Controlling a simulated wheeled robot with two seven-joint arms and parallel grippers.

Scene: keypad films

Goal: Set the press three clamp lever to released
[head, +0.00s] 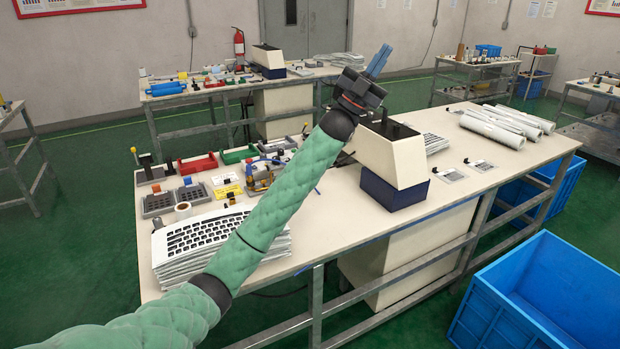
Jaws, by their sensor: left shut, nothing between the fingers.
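A cream and navy machine (388,157) stands on the near table (455,200), with dark parts on its top. I cannot tell whether it is press three, and no clamp lever can be made out. A similar cream and dark machine (268,58) stands on the far table. My left arm crosses the view from the lower left, in front of the near table. My left gripper (376,62) is shut and empty, with its blue fingers pointing up, above the near machine in the picture. My arm and wrist hide part of the machine's left side. My right gripper is out of view.
Stacked keypad sheets (200,240) lie at the near table's left end, with small bins and tools behind them. White rolls (505,128) lie at its right end. A blue crate (545,295) stands on the floor at right. Table top right of the machine is mostly clear.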

